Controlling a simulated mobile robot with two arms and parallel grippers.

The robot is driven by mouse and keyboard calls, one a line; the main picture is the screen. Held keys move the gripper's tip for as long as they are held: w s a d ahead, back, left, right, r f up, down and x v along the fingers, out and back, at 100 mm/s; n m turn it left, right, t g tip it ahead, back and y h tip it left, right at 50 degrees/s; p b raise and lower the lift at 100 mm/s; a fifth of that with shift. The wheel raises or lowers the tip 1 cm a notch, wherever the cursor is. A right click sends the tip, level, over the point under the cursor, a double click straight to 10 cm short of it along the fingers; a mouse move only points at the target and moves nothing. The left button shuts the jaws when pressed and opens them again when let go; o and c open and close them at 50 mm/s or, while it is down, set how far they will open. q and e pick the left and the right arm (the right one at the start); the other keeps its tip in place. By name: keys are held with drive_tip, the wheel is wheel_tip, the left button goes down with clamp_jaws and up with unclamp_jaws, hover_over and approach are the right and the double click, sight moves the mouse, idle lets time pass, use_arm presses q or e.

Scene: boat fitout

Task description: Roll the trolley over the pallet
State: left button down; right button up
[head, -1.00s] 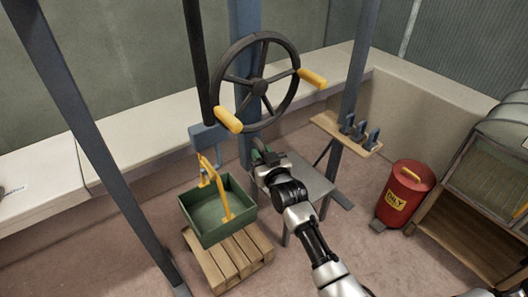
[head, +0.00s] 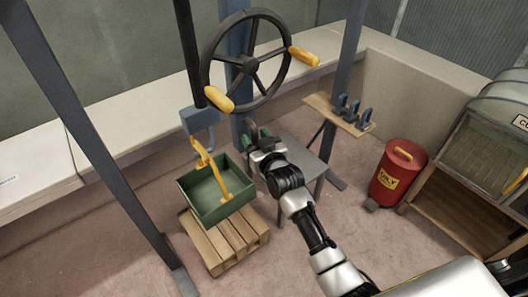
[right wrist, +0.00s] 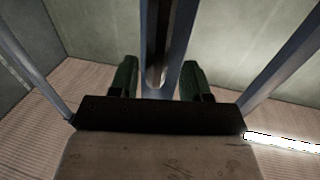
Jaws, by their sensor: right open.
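A wooden pallet (head: 232,248) lies on the floor at centre left. A green bin (head: 215,202) with a yellow handle (head: 207,163) appears just above or on it; I cannot tell if they touch. A blue-grey hook block (head: 198,119) hangs over the bin below a dark vertical bar. The trolley itself is not clearly visible. A black handwheel (head: 248,62) has two yellow grips. My right gripper (head: 257,131) is below the wheel, open and empty. Its green fingers (right wrist: 160,78) are spread in the right wrist view. My left gripper is out of view.
Blue-grey posts (head: 92,150) stand left and right of the bin. A grey table (head: 300,158) is behind my right arm. A wooden shelf (head: 325,117) holds blue pegs. A red oily-waste can (head: 397,172) and a cabinet (head: 480,165) are at right.

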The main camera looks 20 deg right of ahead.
drive_tip(key=s+d+b, duration=0.1)
drive_tip(key=s, duration=0.8)
drive_tip(key=shift+b, duration=0.4)
